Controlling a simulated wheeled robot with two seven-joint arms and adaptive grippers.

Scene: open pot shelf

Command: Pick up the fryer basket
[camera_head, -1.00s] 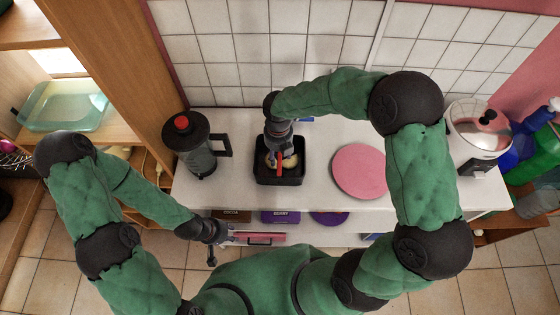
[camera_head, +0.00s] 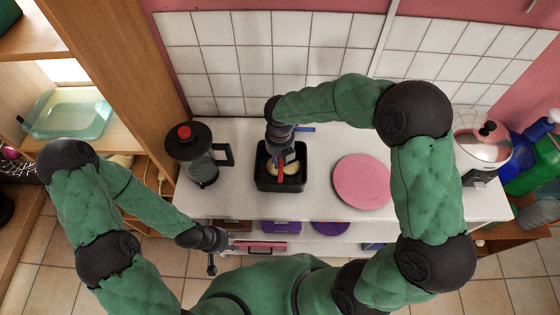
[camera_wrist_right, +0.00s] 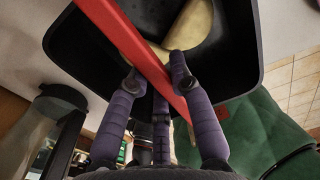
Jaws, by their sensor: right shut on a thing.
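The fryer basket (camera_head: 298,180) is a black square basket with yellowish food in it, over the white counter near its middle. I cannot tell whether its bottom touches the counter. My right gripper (camera_head: 283,167) reaches down over it and is shut on its red handle (camera_head: 281,174). In the right wrist view the red handle (camera_wrist_right: 133,45) runs between the gripper's purple fingers (camera_wrist_right: 152,88), with the black basket (camera_wrist_right: 238,45) beyond. My left gripper (camera_head: 212,252) hangs low in front of the counter, away from the basket; its fingers are too small to read.
A black and glass press jug with a red knob (camera_head: 199,160) stands left of the basket. A pink round plate (camera_head: 362,181) lies to its right. A steel cooker (camera_head: 480,148) is at the far right. Tiled wall (camera_head: 250,60) lies behind; packages sit on the lower shelf.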

